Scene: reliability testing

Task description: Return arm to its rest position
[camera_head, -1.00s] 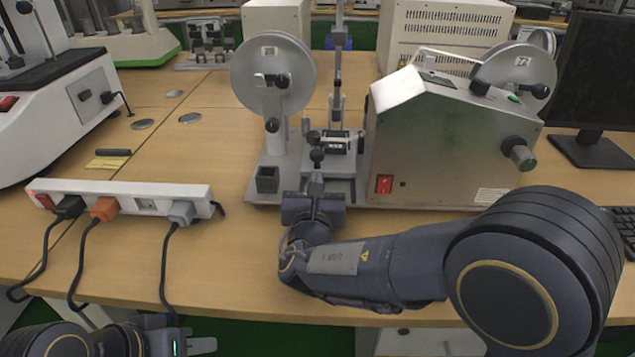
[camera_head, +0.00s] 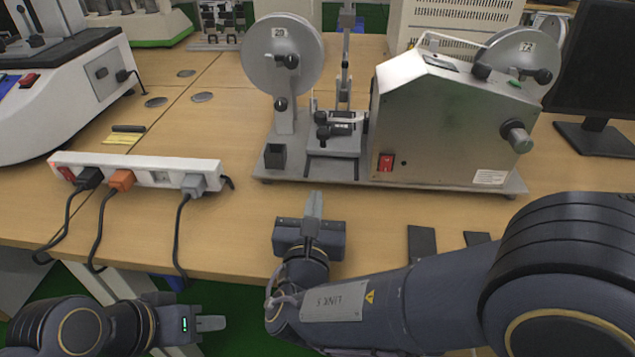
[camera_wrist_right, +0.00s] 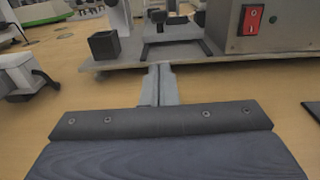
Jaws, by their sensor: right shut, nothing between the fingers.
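My right arm reaches in from the right in the head view. Its gripper (camera_head: 313,207) is over the front part of the table, in front of the testing machine (camera_head: 440,130) and apart from it. Its fingers (camera_wrist_right: 159,84) are together with nothing between them in the right wrist view. My left gripper (camera_head: 210,323) is at the lower left of the head view, below the table's front edge, pointing right. Its fingers show from the side, so I cannot tell whether they are open.
A white power strip (camera_head: 140,172) with several plugs lies at the left, its cables hanging over the table's front edge. A monitor (camera_head: 600,70) stands at the right. Dark flat pieces (camera_head: 421,243) lie near the front edge. Bare tabletop (camera_head: 235,225) lies between strip and machine.

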